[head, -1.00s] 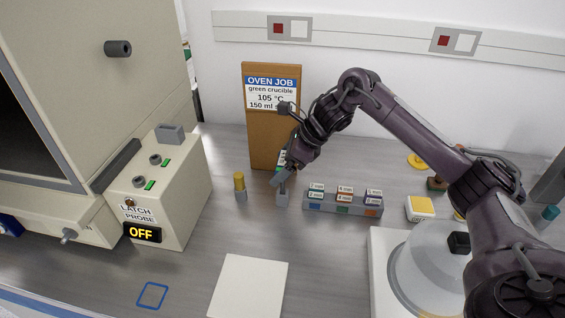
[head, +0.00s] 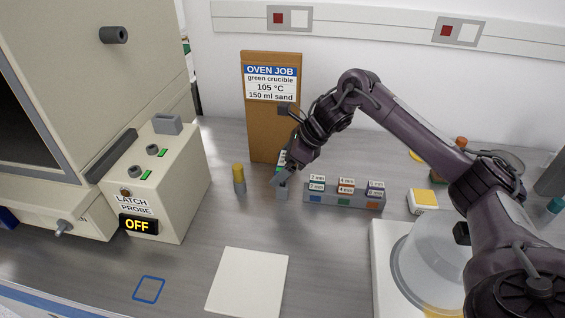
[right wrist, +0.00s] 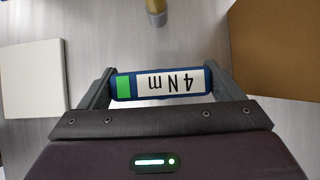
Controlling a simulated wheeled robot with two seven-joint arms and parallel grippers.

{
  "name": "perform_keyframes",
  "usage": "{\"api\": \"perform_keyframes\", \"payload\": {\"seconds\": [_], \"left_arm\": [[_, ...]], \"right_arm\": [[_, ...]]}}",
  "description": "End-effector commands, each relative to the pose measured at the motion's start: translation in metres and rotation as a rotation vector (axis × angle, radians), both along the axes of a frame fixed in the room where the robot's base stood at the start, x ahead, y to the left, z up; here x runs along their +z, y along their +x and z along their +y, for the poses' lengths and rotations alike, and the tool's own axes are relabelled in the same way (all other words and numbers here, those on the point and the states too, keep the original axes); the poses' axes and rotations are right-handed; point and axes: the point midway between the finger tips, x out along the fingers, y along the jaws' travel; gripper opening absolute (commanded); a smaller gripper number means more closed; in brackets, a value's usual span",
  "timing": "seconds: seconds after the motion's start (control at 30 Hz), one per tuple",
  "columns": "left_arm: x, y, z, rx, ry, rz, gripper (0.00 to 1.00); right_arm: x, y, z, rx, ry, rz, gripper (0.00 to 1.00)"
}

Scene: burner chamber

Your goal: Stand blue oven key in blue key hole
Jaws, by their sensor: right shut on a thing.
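My right gripper (head: 281,178) is low over the bench, at a small grey block (head: 282,192) in front of the brown job board. In the right wrist view its fingers are shut on a blue piece (right wrist: 162,84) with a green band and a white label reading "4 N m". I take it for the blue oven key. In the head view the fingers and arm mostly hide it. I cannot tell whether it touches the grey block. I cannot clearly make out a blue key hole. My left gripper is not in view.
A yellow-topped grey peg (head: 239,178) stands just left of the gripper. A grey rack with labelled blocks (head: 343,199) is to the right. The latch probe box (head: 178,200) reads OFF. A white plate (head: 247,283) and a blue square outline (head: 149,290) lie in front.

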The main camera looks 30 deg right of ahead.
Motion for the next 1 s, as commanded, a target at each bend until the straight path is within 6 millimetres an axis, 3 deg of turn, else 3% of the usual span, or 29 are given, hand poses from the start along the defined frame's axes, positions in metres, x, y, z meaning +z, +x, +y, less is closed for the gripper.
{"api": "perform_keyframes", "payload": {"seconds": [0.87, 0.9, 1.0], "left_arm": [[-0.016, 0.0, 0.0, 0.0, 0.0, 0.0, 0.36], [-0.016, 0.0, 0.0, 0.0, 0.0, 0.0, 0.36], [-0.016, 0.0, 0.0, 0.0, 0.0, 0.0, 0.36]], "right_arm": [[-0.02, 0.0, 0.001, 0.001, 0.003, 0.0, 0.32], [-0.02, 0.0, 0.002, 0.002, 0.003, 0.001, 0.92], [-0.02, 0.0, 0.002, 0.002, 0.002, 0.001, 1.0]]}}
